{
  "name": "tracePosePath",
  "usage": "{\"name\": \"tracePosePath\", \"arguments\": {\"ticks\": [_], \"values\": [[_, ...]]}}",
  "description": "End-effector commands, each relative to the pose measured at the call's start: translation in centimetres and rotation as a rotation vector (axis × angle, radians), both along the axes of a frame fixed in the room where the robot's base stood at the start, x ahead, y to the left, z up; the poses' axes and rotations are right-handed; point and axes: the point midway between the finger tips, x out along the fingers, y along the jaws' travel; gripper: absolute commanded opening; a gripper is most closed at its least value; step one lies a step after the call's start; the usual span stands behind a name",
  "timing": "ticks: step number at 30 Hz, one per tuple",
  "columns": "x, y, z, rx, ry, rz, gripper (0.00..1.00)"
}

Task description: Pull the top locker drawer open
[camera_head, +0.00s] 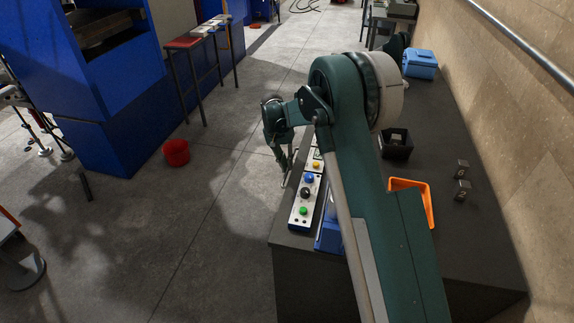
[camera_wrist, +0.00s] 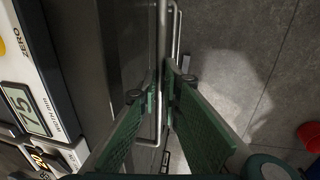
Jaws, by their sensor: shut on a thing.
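The dark grey locker (camera_head: 305,285) stands under the bench top at the right of the head view. In the wrist view, a thin metal bar handle (camera_wrist: 162,45) runs up and down beside the locker's dark edge. My gripper (camera_wrist: 160,97) is shut on this handle, with one green finger on each side of it. In the head view, my gripper (camera_head: 284,160) hangs at the left edge of the bench, beside the button panel. The handle is hard to make out there. A second metal bar (camera_wrist: 177,30) shows just right of the first. The drawer front is mostly hidden; I cannot tell any gap.
A button panel (camera_head: 305,203) lies along the bench edge close to my gripper. A orange tray (camera_head: 426,200), a black box (camera_head: 396,151) and a blue case (camera_head: 420,56) stand on the bench. A red bucket (camera_head: 176,152) stands on the floor.

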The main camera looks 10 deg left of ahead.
Motion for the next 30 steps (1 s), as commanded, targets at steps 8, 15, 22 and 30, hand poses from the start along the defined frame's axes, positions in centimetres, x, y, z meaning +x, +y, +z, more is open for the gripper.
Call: {"name": "tracePosePath", "arguments": {"ticks": [8, 15, 22, 30], "values": [[0.0, 1.6, 0.0, 0.000, 0.000, 0.001, 0.00], [-0.1, 5.8, 0.0, 0.000, 0.000, 0.003, 0.00], [-0.1, 11.7, -0.1, 0.001, 0.000, 0.003, 0.00], [-0.1, 18.1, 0.0, 0.000, 0.000, 0.003, 0.00]]}}
